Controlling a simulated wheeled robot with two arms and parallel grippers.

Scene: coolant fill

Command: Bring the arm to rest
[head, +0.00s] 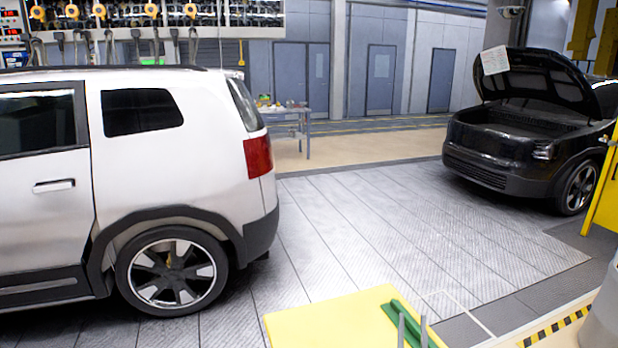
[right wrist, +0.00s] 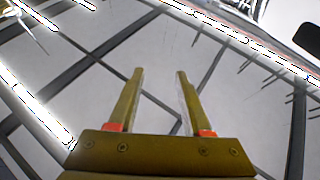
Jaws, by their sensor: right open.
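My right gripper (head: 413,322) shows at the bottom edge of the head view as two upright grey fingers, in front of a green strip. The right wrist view also shows my right gripper (right wrist: 160,74), with two parallel fingers apart and nothing between them. Most of the right arm is hidden below the head view. My left gripper is in neither view.
A yellow flat surface (head: 320,318) with a green strip (head: 394,312) lies at the bottom. A white car (head: 215,160) stands left; a black car (head: 500,150), hood raised, stands right. A cluttered bench (head: 290,112) stands behind. The floor (head: 360,225) between the cars is clear.

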